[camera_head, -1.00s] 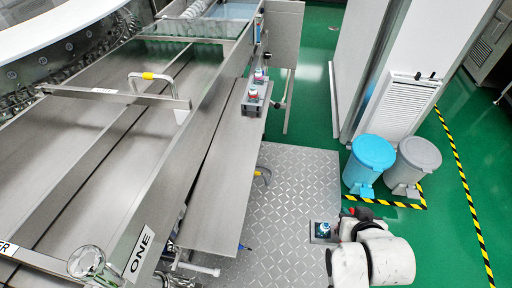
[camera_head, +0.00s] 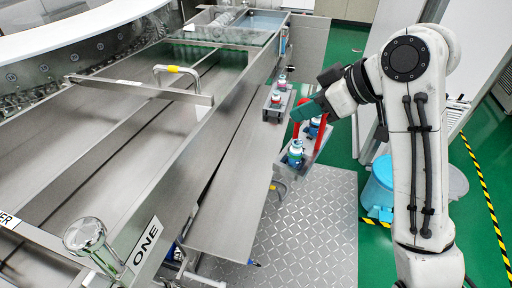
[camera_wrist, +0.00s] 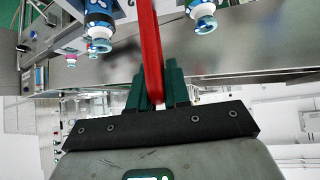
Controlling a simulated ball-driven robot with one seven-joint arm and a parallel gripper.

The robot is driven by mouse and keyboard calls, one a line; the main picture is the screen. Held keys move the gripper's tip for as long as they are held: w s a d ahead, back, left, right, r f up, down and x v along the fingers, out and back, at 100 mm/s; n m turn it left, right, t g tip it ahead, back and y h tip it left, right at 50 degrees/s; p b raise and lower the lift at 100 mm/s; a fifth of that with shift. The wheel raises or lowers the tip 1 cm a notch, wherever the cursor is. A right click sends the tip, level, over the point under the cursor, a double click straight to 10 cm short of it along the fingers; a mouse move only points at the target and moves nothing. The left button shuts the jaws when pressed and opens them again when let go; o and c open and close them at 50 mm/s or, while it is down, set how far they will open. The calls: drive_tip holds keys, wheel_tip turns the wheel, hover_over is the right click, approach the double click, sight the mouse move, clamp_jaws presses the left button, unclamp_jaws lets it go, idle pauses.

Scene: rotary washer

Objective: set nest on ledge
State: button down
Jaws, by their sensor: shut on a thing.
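The nest (camera_head: 280,168) is a carrier with a red handle (camera_head: 321,136) and blue-and-white bottles (camera_head: 296,155) in it. My gripper (camera_head: 309,110) has dark green fingers and is shut on the red handle. In the wrist view the handle (camera_wrist: 150,45) runs between the fingers (camera_wrist: 155,95), with a bottle (camera_wrist: 203,20) to its right and another to its left. The ledge (camera_head: 228,195) is the long bare steel shelf along the washer's side. In the head view the nest shows beside the ledge's right edge; I cannot tell its height.
A small grey holder (camera_head: 275,104) with red-and-white bottles stands at the ledge's far end. The ledge's near and middle parts are clear. A blue bin (camera_head: 377,190) stands to the right, partly behind my arm. A raised steel wall (camera_head: 205,135) borders the ledge on the left.

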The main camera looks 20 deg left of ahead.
wheel_tip(320, 180, up, 5)
drive_tip(key=s+a+n+g, duration=0.1)
drive_tip(key=s+n+g, duration=0.1)
drive_tip(key=n, duration=0.1)
drive_tip(key=s+a+f+p, duration=0.1)
drive_tip(key=s+a+f, duration=0.2)
drive_tip(key=s+a, duration=0.45)
drive_tip(key=s+a+f+p, duration=0.1)
drive_tip(key=s+a+f, duration=0.1)
drive_tip(key=f, duration=0.6)
drive_tip(key=shift+s+a+f+g+p, duration=0.3)
drive_tip(key=shift+s+f+p, duration=0.1)
drive_tip(key=shift+s, duration=0.4)
drive_tip(key=c, duration=1.1)
unclamp_jaws()
drive_tip(key=shift+f, duration=0.1)
